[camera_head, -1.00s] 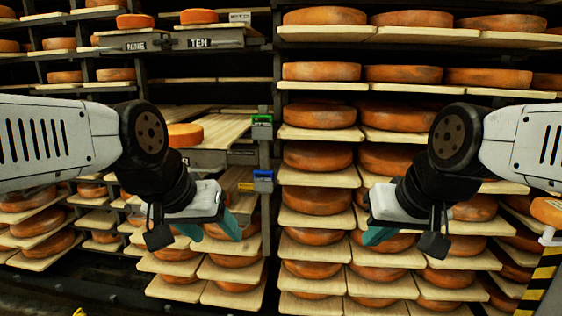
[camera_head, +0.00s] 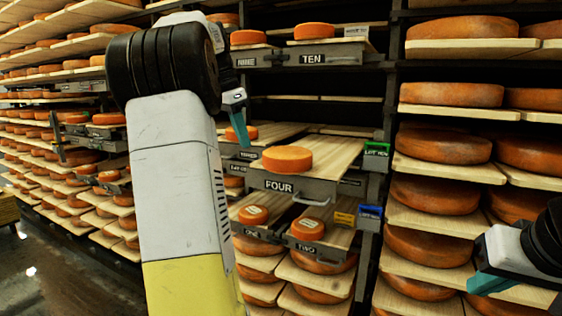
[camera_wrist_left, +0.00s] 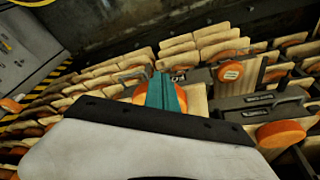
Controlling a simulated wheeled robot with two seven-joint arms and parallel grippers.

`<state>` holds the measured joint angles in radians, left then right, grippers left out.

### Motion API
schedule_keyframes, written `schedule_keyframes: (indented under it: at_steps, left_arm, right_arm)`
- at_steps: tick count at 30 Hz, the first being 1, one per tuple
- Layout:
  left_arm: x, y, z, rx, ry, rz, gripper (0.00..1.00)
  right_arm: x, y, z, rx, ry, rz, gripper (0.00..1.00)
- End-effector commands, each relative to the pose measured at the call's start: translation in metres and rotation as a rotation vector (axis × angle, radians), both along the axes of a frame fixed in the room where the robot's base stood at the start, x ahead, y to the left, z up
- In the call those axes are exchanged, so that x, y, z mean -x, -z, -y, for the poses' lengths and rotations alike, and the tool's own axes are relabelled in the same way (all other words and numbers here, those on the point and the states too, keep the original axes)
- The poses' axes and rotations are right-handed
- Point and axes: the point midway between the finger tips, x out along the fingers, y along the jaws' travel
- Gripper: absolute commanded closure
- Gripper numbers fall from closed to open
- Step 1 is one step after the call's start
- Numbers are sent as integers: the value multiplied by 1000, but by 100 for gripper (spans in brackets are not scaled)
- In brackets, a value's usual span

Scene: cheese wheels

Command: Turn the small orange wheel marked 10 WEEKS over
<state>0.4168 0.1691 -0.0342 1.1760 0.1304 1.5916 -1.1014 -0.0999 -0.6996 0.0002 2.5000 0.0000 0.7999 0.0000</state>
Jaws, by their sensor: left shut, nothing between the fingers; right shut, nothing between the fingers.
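Two small orange wheels with pale top labels sit on the boards of drawers ONE and TWO: one wheel (camera_head: 254,214) on ONE, one wheel (camera_head: 307,229) on TWO. The label writing is too small to read, so I cannot tell which says 10 WEEKS. A small wheel with a pale label (camera_wrist_left: 230,71) also shows in the left wrist view. A plain orange wheel (camera_head: 288,159) sits on drawer FOUR. My left gripper (camera_head: 238,122) is raised above and left of drawer FOUR, shut and empty; its teal fingers (camera_wrist_left: 166,92) are together. My right gripper (camera_head: 488,283) is shut and empty at lower right.
Drawer FOUR (camera_head: 308,188) juts out above drawers ONE and TWO. Drawer TEN (camera_head: 345,54) with a wheel (camera_head: 315,31) is higher up. Blue (camera_head: 370,211) and green (camera_head: 376,150) boxes hang on the rack post. Large wheels (camera_head: 441,146) fill shelves at right. Open floor (camera_head: 55,275) lies at left.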

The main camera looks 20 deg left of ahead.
Motion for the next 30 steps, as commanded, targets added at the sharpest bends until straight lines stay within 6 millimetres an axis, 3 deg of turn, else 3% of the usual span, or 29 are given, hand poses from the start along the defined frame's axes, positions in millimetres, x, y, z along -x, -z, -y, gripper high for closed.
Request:
schedule_keyframes:
  at_steps: [3, 8, 11, 23, 30]
  left_arm:
    - [-6, 1, -21, -3, 44, -6, 100]
    - [-9, 6, -25, -3, 67, -9, 100]
    - [-11, 18, -22, -3, 67, -10, 100]
    - [-29, 98, -6, -4, 65, -11, 100]
    - [-54, 96, 15, -5, 66, -6, 100]
  right_arm:
    - [0, 0, 0, 0, 0, 0, 100]
    - [0, 0, 0, 0, 0, 0, 100]
    - [0, 0, 0, 0, 0, 0, 100]
    - [0, 0, 0, 0, 0, 0, 100]
    - [0, 0, 0, 0, 0, 0, 100]
